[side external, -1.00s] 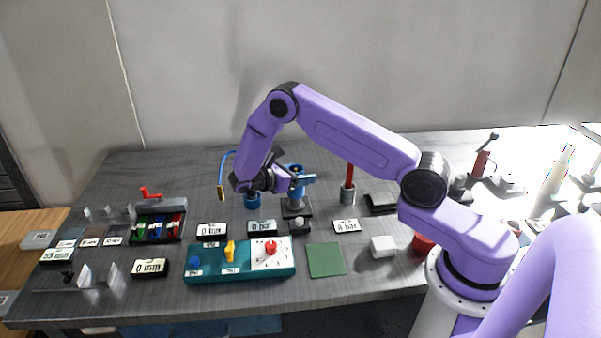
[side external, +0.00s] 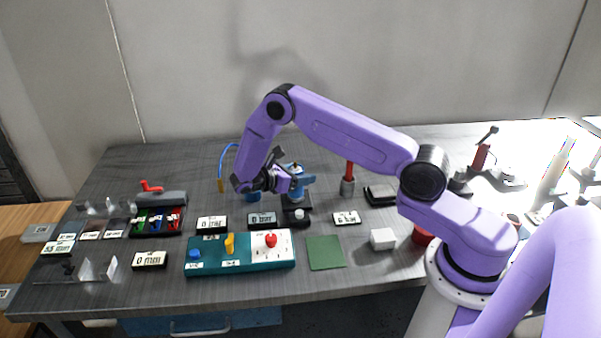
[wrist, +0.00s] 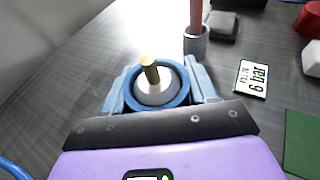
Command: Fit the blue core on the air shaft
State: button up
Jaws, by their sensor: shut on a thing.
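My gripper (side external: 299,183) is shut on the blue core (wrist: 183,88); its pale blue fingers press on the core from both sides in the wrist view (wrist: 160,88). The air shaft (wrist: 151,73) shows inside the core's opening as a pale rounded body with a brass tip. The core rings it, but how far down it sits is hard to tell. In the side view, the shaft stands on a black base (side external: 296,217), and the gripper hides much of the core and shaft.
A red post in a grey socket (side external: 348,180) stands to the right. A blue hose (side external: 221,165) and a dark blue piece (side external: 253,197) are to the left. In front are a teal control panel (side external: 240,255), a green mat (side external: 325,253) and a white block (side external: 383,239).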

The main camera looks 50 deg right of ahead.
jog(key=shift+f, duration=0.65)
jog(key=o, duration=1.2)
jog(key=shift+c, duration=0.2)
jog(key=shift+a, duration=0.1)
jog(key=v, duration=1.7)
jog(key=shift+a+r, duration=0.1)
jog(key=shift+r, duration=0.05)
